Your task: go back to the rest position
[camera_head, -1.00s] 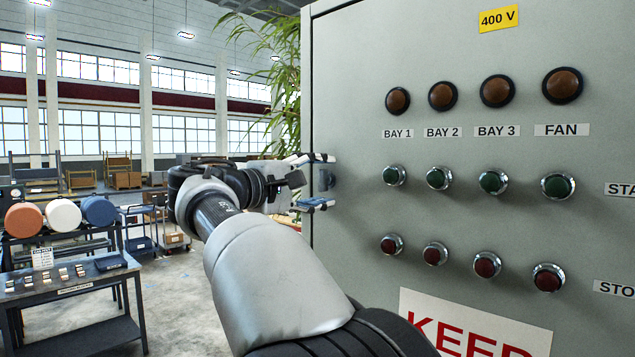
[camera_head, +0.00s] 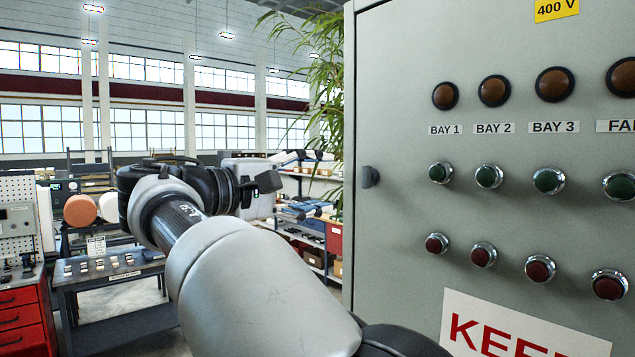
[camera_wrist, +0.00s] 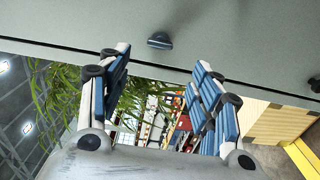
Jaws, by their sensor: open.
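My gripper (camera_head: 312,183) is in front of and to the left of the grey control cabinet (camera_head: 395,110) in the head view. Its two blue-and-white fingers are spread apart with nothing between them. In the wrist view my gripper (camera_wrist: 160,95) is also open and empty. A dark cabinet knob (camera_wrist: 159,41) lies beyond the fingertips there, apart from them; the same knob (camera_head: 370,177) shows at the cabinet's left edge in the head view.
The cabinet carries brown lamps (camera_head: 494,90), green buttons (camera_head: 489,176) and red buttons (camera_head: 483,254). A leafy plant (camera_head: 322,75) stands behind its left edge. A dark table (camera_head: 110,275) and a red drawer unit (camera_head: 22,318) are at the left. A stocked shelf (camera_head: 300,240) stands behind my gripper.

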